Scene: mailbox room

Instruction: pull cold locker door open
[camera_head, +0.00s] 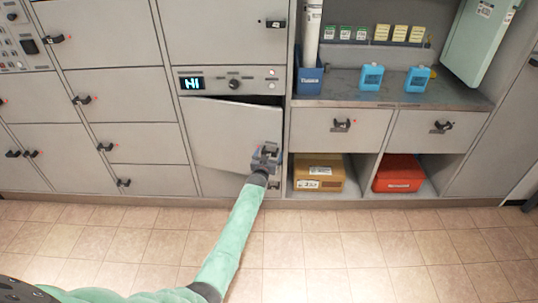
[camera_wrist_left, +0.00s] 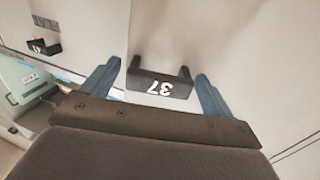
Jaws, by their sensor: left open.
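The cold locker door (camera_head: 232,135) is a pale grey panel below a control strip with a lit display (camera_head: 193,84). It stands slightly ajar, with a dark gap along its top edge. Its black handle (camera_head: 272,147) is near the right edge and also shows in the left wrist view, marked 37 (camera_wrist_left: 158,88). My left gripper (camera_head: 266,156) is at this handle. In the left wrist view its blue fingers (camera_wrist_left: 157,70) are open, one on each side of the handle, with visible gaps. My right gripper is not in view.
Closed lockers with black handles (camera_head: 82,99) fill the left. To the right are drawers (camera_head: 340,130) above cubbies with a cardboard box (camera_head: 319,172) and a red box (camera_head: 398,173). Blue containers (camera_head: 371,77) stand on the counter. The tiled floor (camera_head: 370,250) in front is clear.

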